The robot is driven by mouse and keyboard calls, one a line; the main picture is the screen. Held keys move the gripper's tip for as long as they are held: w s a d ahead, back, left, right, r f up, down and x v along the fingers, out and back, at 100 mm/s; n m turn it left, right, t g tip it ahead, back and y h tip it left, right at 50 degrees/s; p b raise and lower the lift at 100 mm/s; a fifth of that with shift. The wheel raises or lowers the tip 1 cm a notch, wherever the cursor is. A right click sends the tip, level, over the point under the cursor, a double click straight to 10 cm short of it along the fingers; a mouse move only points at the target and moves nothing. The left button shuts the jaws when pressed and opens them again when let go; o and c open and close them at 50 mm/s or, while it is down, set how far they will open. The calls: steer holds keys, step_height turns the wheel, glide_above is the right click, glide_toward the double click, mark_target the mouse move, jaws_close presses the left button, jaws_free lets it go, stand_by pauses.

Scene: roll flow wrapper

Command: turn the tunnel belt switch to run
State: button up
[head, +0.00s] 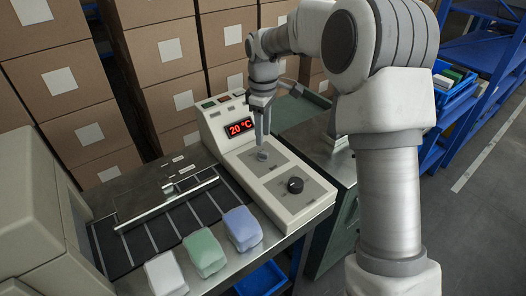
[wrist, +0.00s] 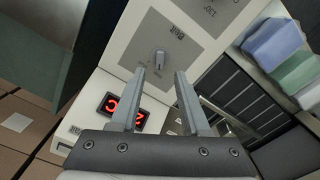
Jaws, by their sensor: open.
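A pale control box (head: 265,165) stands at the end of the belt table, with a red display (head: 240,127) reading 20 °C. A small grey switch knob (head: 262,155) sits on the grey plate nearer the display; it also shows in the wrist view (wrist: 158,60), beside small lettering that I cannot read surely. A black dial (head: 295,185) sits on the other plate. My gripper (head: 262,140) points down above the grey knob. In the wrist view my gripper (wrist: 160,73) is open, its fingers apart, with the knob in line with the gap. Which position the knob points to is unclear.
A dark slatted belt (head: 160,225) with a metal rail lies left of the box. White, green (head: 204,252) and blue (head: 242,228) packs lie in front. Stacked cartons (head: 160,60) stand behind. Blue shelves (head: 490,55) stand at the right.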

mark_target(263, 152)
step_height(263, 152, down, 6)
steer(key=shift+f+b, duration=0.1)
steer(key=shift+b, duration=0.4)
steer(key=shift+c, duration=0.3)
jaws_close()
